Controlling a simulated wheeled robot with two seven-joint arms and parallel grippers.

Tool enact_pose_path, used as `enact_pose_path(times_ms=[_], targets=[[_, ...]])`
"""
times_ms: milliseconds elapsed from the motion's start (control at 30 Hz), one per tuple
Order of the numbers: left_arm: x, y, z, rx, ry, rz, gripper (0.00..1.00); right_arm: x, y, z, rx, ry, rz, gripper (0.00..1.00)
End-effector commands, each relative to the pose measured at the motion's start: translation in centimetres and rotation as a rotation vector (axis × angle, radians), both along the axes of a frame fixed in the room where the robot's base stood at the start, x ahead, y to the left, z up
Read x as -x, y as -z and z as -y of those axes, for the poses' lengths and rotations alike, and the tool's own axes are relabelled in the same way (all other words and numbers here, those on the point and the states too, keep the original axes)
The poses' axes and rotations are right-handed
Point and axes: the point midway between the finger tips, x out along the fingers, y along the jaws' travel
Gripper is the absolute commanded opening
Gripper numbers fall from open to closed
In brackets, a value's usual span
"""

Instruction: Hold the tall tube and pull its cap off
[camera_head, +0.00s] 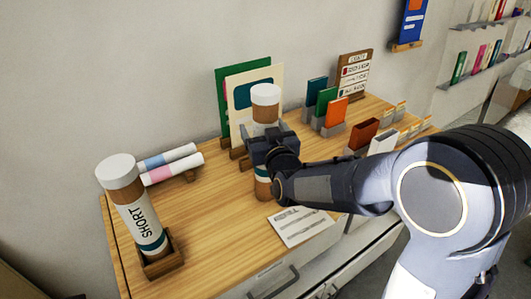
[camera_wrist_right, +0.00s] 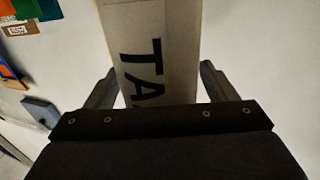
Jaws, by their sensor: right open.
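The tall tube (camera_head: 266,115) stands upright near the back of the wooden table, with a white cap (camera_head: 266,93) over a brown band at its top. My right gripper (camera_head: 270,147) is in front of it and hides its middle; a lower part shows below the gripper. In the right wrist view the tube's pale body (camera_wrist_right: 155,40) with the letters "TA" passes between the two fingers of the right gripper (camera_wrist_right: 158,72). The fingers are open, with a gap visible on each side of the tube. My left gripper is not in view.
A shorter tube (camera_head: 137,212) marked "SHORT" leans in a wooden holder at the front left. Rolled papers (camera_head: 170,163) lie behind it. Upright boards (camera_head: 235,100) stand behind the tall tube, and small coloured books (camera_head: 327,102) stand right. A printed sheet (camera_head: 300,226) lies near the front edge.

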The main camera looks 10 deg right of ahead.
Motion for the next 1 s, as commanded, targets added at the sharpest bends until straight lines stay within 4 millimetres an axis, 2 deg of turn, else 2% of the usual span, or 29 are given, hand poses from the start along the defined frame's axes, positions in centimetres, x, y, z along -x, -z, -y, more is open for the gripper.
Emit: enact_pose_path(times_ms=[67,533,833,1000], targets=[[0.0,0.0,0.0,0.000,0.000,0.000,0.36,0.0,0.0,0.0,0.000,0.000,0.000,0.76],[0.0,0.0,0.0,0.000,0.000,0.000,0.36,0.1,0.0,0.0,0.000,0.000,0.000,0.14],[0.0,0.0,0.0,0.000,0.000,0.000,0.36,0.0,-0.3,0.0,-0.001,0.000,0.002,0.14],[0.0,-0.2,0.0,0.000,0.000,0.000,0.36,0.0,-1.7,0.0,-0.003,0.000,0.005,0.14]])
